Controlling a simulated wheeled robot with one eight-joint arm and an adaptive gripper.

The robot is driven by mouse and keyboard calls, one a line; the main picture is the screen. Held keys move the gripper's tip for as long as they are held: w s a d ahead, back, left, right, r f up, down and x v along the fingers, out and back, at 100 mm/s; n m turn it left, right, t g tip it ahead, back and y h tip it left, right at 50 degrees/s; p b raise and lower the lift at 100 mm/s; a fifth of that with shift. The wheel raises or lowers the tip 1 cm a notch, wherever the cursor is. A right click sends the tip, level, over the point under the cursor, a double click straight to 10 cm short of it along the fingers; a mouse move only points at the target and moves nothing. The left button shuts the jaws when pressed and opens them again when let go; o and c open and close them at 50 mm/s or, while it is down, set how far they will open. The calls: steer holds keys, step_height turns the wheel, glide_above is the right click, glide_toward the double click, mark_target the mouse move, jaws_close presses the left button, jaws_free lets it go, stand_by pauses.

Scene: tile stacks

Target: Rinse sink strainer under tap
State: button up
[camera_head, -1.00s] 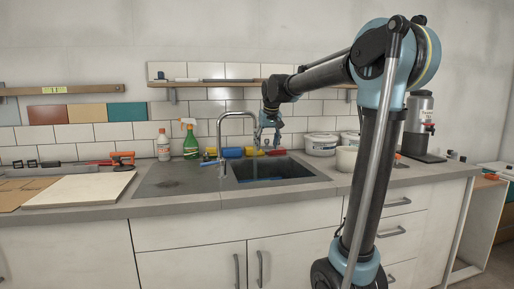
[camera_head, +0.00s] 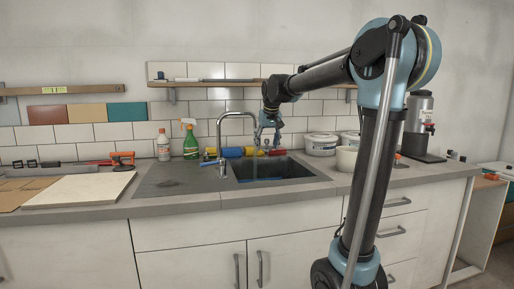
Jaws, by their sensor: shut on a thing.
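My gripper (camera_head: 267,142) points down over the back of the sink, to the right of the tap's spout. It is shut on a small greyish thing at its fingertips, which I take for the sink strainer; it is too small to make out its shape. The chrome tap (camera_head: 221,130) rises at the left back of the sink and arches to the right. The dark sink basin (camera_head: 262,181) is set into the grey counter below my gripper. I cannot tell whether water runs from the spout.
Yellow, red and blue rolls lie behind the sink. A green spray bottle (camera_head: 191,145) and a white bottle (camera_head: 163,148) stand to the left. White tubs (camera_head: 321,147) and a dispenser (camera_head: 419,125) stand to the right. The drainboard (camera_head: 172,180) is clear. A shelf (camera_head: 215,82) hangs above.

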steer(key=s+d+r, duration=0.2)
steer(key=s+r, duration=0.2)
steer(key=shift+s, duration=0.25)
stand_by(0.6)
stand_by(0.4)
